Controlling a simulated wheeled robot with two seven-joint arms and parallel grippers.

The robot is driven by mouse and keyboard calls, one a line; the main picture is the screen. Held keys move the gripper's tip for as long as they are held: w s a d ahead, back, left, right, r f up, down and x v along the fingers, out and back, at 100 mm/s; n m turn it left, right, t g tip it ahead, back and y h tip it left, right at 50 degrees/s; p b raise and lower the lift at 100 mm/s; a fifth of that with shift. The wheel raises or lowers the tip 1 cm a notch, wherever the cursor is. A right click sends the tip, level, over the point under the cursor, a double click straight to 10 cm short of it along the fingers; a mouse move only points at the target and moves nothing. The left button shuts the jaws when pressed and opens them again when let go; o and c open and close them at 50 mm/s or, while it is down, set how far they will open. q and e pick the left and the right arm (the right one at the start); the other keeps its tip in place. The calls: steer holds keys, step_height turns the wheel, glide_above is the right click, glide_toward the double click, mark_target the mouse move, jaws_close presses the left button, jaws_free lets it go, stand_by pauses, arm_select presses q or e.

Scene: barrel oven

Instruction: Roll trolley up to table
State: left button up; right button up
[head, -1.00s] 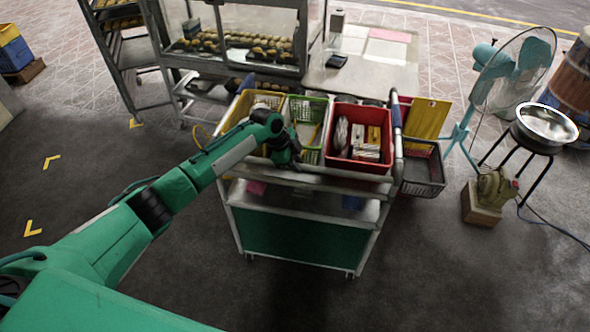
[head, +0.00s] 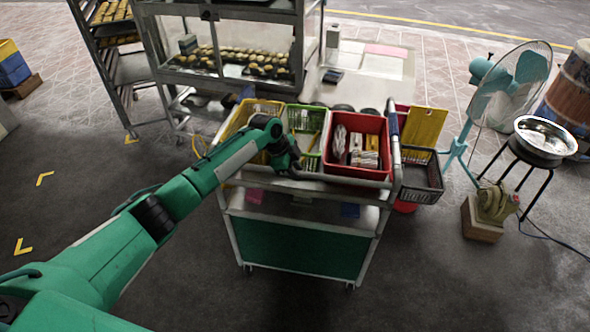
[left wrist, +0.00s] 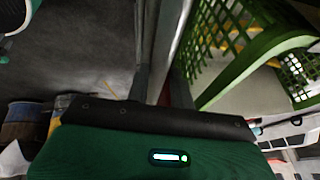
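The trolley (head: 300,250) stands in the middle of the head view. It has a green lower panel, a grey shelf and a pale frame. My left gripper (head: 294,164) is at the trolley's near top rail, in front of the green basket (head: 306,119); its fingertips are hard to make out. In the left wrist view the fingers (left wrist: 160,85) reach toward a grey bar beside the green basket (left wrist: 225,50); whether they close on it is unclear. The table (head: 388,93), pale-topped, with papers, stands just behind the trolley. My right gripper is not in view.
The trolley carries a yellow crate (head: 237,122) and a red crate (head: 375,123); a dark basket (head: 422,175) hangs on its right. A glass food cabinet (head: 215,75) stands behind left. A fan (head: 510,85) and metal bowl stool (head: 545,138) stand right. Floor at left is clear.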

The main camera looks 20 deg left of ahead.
arm_select(q)
steer(key=o, duration=0.3)
steer(key=shift+w+r, duration=0.2)
steer(key=shift+w, duration=0.05)
steer(key=shift+f, duration=0.2)
steer(key=shift+s+a+r, duration=0.1)
steer(key=shift+r, duration=0.15)
steer(key=b+v, duration=0.1)
steer(key=v, duration=0.5)
steer(key=shift+a+r, duration=0.1)
steer(key=b+v, duration=0.1)
steer(key=v, duration=0.6)
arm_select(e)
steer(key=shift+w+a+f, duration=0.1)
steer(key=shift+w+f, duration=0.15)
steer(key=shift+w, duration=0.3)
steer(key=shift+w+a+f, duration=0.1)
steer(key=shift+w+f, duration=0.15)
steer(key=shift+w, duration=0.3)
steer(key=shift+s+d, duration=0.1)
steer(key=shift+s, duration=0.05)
